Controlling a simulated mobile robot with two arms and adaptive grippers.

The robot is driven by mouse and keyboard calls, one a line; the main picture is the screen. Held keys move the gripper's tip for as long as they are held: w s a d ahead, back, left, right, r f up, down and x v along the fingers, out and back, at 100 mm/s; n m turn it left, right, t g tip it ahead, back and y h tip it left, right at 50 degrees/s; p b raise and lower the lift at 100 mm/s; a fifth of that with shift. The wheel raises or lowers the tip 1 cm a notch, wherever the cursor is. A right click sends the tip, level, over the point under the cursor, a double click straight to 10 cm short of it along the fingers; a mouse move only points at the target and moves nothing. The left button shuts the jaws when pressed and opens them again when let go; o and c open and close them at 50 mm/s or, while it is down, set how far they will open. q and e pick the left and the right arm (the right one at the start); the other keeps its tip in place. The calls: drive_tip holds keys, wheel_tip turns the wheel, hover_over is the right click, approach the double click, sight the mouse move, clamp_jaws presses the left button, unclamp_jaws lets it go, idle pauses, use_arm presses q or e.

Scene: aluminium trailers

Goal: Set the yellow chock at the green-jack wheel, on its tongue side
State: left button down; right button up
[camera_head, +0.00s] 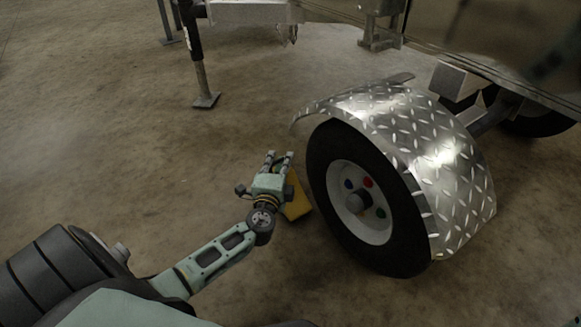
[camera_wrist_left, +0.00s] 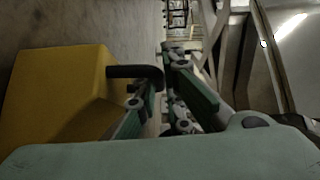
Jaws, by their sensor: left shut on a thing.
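The yellow chock (camera_head: 298,204) is just left of the near wheel (camera_head: 366,205), with a gap between them, partly hidden behind my left gripper (camera_head: 279,160). In the left wrist view the chock (camera_wrist_left: 58,95) fills the left side, and its dark handle (camera_wrist_left: 135,72) reaches between the fingers of my left gripper (camera_wrist_left: 163,88). The gripper is shut on this handle. I cannot tell whether the chock touches the floor. The wheel has a black tyre, a pale rim and coloured spots around its hub. My right gripper is not in view.
A diamond-plate fender (camera_head: 420,140) covers the wheel's top and right side. A dark jack leg with a foot plate (camera_head: 205,101) stands at the upper left; no green shows on it. The trailer body (camera_head: 480,40) spans the upper right. The concrete floor (camera_head: 120,130) at left is clear.

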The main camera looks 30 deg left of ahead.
sight(291, 174)
use_arm(q)
drive_tip(key=d, duration=0.1)
drive_tip(key=w+d, duration=0.1)
drive_tip(key=d, duration=0.1)
drive_tip(key=shift+w+r+b, duration=0.1)
drive_tip(key=shift+w+b, duration=0.05)
drive_tip(key=shift+b, duration=0.25)
drive_tip(key=shift+f+b, duration=0.75)
drive_tip(key=c, duration=1.9)
unclamp_jaws()
drive_tip(key=shift+f, duration=0.1)
drive_tip(key=shift+o, duration=0.2)
drive_tip(key=p+v, duration=0.4)
drive_tip(key=v, duration=0.8)
